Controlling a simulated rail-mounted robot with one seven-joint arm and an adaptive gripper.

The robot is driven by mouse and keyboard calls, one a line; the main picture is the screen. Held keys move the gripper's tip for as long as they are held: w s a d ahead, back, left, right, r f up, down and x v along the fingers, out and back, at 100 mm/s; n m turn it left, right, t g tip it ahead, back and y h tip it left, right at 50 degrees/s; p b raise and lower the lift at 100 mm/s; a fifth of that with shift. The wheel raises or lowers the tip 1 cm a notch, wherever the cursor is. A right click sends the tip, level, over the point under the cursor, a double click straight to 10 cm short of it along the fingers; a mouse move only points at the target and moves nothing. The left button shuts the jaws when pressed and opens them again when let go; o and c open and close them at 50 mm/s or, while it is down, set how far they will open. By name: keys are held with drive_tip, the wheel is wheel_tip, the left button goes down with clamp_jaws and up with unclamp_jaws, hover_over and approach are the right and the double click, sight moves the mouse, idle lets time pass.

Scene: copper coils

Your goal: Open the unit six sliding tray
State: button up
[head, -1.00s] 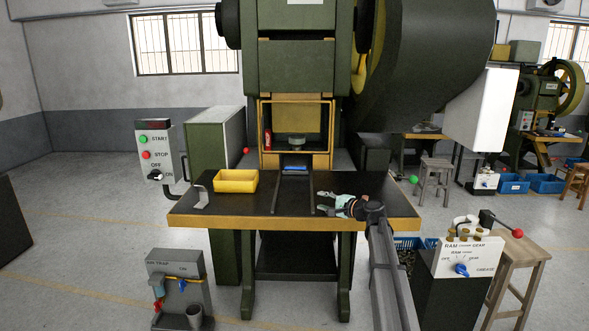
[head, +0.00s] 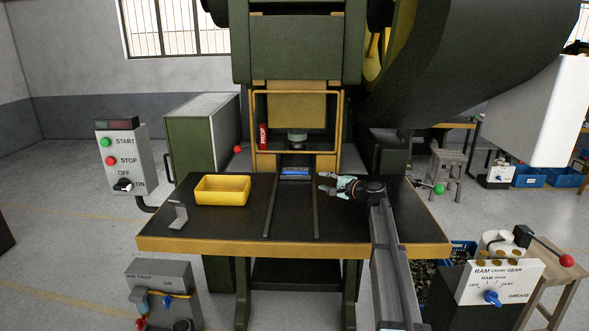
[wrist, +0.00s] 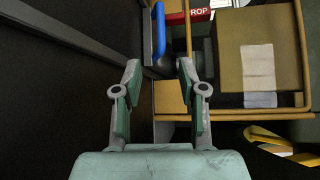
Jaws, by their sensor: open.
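The sliding tray is at the back of the dark table, at the far end of two dark rails (head: 265,211) under the press opening. Its blue handle (head: 295,173) faces the front. The handle also shows in the wrist view (wrist: 159,32), just beyond and between the fingertips. My gripper (head: 322,182) is open and empty, just right of and slightly in front of the handle in the head view. In the wrist view my gripper (wrist: 159,70) has both fingers spread apart, with a gap to the handle. Most of the tray body is hidden inside the press.
A yellow bin (head: 222,190) and a small grey bracket (head: 178,215) stand on the table's left side. A yellow frame (head: 340,122) surrounds the press opening, with a red prop (head: 263,137) at its left. The table between bin and arm is clear.

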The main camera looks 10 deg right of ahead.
sight(296, 173)
drive_tip(key=shift+w+a, duration=0.35)
drive_tip(key=shift+w, duration=0.15)
drive_tip(key=p+x, duration=0.4)
drive_tip(key=x, duration=1)
drive_tip(key=shift+w+a+p, duration=0.2)
drive_tip(key=shift+w+p, duration=0.05)
drive_tip(key=shift+p, duration=0.1)
drive_tip(key=shift+w+a+f, duration=0.15)
drive_tip(key=shift+w+a, duration=0.3)
drive_tip(key=shift+w, duration=0.05)
clamp_jaws()
